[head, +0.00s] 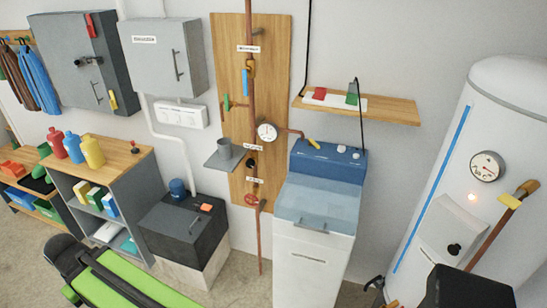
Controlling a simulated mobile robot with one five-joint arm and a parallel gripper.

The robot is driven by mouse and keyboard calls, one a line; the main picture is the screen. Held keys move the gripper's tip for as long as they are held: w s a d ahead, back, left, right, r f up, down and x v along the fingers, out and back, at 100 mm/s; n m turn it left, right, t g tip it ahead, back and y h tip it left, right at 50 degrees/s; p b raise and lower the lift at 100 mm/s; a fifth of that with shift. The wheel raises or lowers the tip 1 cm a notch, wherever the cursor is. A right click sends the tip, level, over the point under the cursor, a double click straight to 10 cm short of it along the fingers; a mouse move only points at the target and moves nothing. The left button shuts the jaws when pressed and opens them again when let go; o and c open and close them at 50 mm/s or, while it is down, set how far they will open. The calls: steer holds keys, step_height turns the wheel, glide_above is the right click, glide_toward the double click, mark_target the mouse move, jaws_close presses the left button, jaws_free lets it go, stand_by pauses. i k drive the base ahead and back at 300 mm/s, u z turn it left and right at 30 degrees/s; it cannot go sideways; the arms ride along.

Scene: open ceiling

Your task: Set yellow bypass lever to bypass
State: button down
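Several yellow parts could be the yellow bypass lever; the labels are too small to read. One yellow lever (312,143) sits at the end of a short copper branch, just above the blue-topped machine, and points down to the right. A yellow piece (250,68) is on the vertical copper pipe, above a blue handle (245,82). Another yellow handle (525,189) tops the pipe in front of the white tank at the right. I cannot tell which is the bypass lever or its setting. My gripper is not in view.
The wooden pipe board (276,60) also carries a round gauge (267,132), a green lever (227,102) and a red wheel (252,199). The white machine (308,256) and black box (180,224) stand below it. A shelf (392,110) juts out at the right.

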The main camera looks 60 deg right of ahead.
mark_target(311, 141)
steer(key=u, duration=0.45)
steer(key=i, duration=0.3)
steer(key=z, duration=1.35)
